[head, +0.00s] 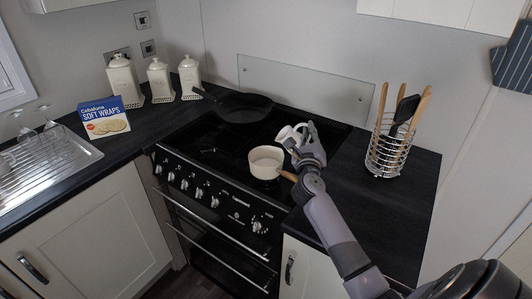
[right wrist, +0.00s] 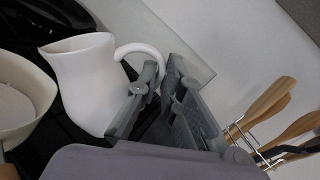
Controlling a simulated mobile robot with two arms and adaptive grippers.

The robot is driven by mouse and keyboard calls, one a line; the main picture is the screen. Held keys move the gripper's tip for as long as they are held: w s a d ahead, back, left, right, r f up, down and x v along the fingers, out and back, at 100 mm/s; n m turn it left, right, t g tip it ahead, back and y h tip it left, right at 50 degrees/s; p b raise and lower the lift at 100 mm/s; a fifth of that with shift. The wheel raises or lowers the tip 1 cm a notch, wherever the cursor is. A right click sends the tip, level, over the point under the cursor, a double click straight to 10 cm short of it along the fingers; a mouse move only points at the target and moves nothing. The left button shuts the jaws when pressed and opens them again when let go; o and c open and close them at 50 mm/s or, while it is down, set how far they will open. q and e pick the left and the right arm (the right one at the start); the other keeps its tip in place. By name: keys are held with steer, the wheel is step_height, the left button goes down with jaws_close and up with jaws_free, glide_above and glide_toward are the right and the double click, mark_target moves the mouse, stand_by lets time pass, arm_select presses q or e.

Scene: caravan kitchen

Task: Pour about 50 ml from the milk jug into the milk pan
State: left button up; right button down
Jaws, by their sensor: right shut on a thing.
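The white milk jug (head: 288,134) is above the right side of the hob, just behind and to the right of the milk pan. My right gripper (head: 307,138) is shut on its handle; in the right wrist view the jug (right wrist: 85,82) shows its handle reaching between my fingers (right wrist: 160,92). I cannot tell how far the jug tilts, and its contents are hidden. The cream milk pan (head: 265,163) sits on the front right of the hob, its wooden handle pointing right. Its pale inside shows at the left of the wrist view (right wrist: 14,103). My left gripper is not in view.
A dark frying pan (head: 245,107) is at the back of the hob. A wire utensil holder (head: 385,158) stands on the right worktop. A glass splashback (head: 300,82) stands behind the hob. Canisters (head: 159,82) and a soft wraps box (head: 103,117) are on the left.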

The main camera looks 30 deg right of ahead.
steer(key=m, duration=0.1)
steer(key=s+d+f+m, duration=0.1)
steer(key=m, duration=0.1)
steer(key=shift+s+d, duration=0.1)
steer(key=shift+d, duration=0.2)
stand_by(1.6)
steer(key=s+d+f+m+g, duration=0.1)
steer(key=s+d+f+m, duration=0.2)
steer(key=m, duration=0.4)
steer(key=shift+d+f+p, duration=0.35)
steer(key=shift+d+f, duration=0.25)
steer(key=shift+f, duration=0.3)
